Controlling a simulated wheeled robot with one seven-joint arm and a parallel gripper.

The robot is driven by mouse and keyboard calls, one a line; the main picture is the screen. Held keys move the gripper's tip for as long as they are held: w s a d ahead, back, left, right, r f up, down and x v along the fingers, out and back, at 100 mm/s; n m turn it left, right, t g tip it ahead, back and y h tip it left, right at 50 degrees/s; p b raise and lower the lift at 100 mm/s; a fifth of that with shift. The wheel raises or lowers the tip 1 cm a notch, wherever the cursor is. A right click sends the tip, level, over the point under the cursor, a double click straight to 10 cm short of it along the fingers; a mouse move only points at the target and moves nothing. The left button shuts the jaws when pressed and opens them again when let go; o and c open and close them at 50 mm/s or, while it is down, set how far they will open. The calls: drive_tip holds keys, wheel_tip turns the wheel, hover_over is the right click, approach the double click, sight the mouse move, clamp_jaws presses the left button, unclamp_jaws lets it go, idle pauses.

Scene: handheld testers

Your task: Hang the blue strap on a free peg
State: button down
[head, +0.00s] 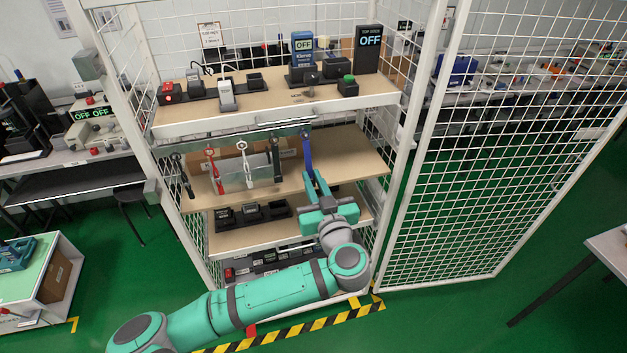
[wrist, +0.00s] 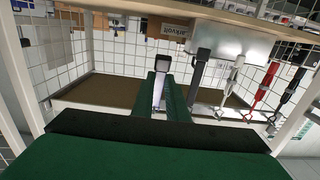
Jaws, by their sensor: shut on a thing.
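The blue strap (head: 307,150) stands upright above my gripper (head: 313,180), at the right end of the row of hanging straps. My gripper is shut on its lower part. In the wrist view the strap (wrist: 158,92) shows between the green fingers (wrist: 164,100), with a dark looped top end. A black strap (head: 182,172), a red strap (head: 214,172), a white strap (head: 245,164) and a dark strap (head: 275,160) hang there. I cannot tell whether the blue strap's loop is around a peg.
The upper shelf (head: 270,108) holds testers and displays reading OFF. A cardboard box (head: 230,166) stands behind the straps on the middle shelf (head: 350,165). The open mesh door (head: 500,150) is to the right. Small devices sit on the lower shelf (head: 260,238).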

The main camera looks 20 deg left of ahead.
drive_tip(key=c, duration=1.7)
unclamp_jaws()
drive_tip(key=shift+o, duration=0.2)
